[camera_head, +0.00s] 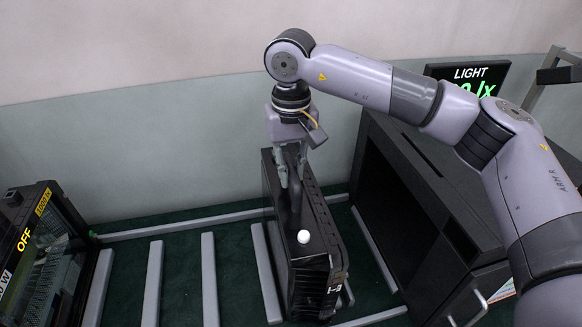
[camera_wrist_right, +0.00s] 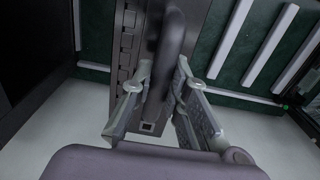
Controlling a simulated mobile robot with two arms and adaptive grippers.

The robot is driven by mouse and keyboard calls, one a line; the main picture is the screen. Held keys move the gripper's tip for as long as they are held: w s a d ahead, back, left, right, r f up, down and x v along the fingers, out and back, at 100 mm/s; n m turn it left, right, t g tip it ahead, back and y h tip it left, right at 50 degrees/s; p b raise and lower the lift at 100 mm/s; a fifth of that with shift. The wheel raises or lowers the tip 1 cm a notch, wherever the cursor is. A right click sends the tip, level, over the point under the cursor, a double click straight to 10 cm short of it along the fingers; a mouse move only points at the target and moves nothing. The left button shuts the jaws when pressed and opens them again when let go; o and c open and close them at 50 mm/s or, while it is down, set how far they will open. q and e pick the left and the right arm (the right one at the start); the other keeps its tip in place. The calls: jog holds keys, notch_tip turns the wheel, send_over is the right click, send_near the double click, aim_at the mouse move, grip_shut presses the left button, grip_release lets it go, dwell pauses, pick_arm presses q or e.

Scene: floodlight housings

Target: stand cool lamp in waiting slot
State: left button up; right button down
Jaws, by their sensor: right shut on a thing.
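In the right wrist view the gripper's fingers (camera_wrist_right: 165,92) lie on both sides of the dark handle (camera_wrist_right: 172,40), above the housing's top (camera_wrist_right: 125,45). The lamp's lower edge is partly hidden, so I cannot tell whether it touches the floor. My left gripper is not in view.
Grey rails (camera_head: 209,280) form several slots on the green floor, with empty ones left of the lamp. A dark box (camera_head: 440,215) with an open front stands close on the right, below a LIGHT display (camera_head: 470,76). A glazed unit marked OFF (camera_head: 40,250) stands at the left.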

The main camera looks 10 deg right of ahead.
jog(key=shift+a+f+b, duration=0.1)
jog(key=shift+f+b, duration=0.05)
jog(key=shift+b, duration=0.2)
dwell(0.4)
jog(key=c, duration=1.5)
grip_release()
jog(key=shift+s, duration=0.15)
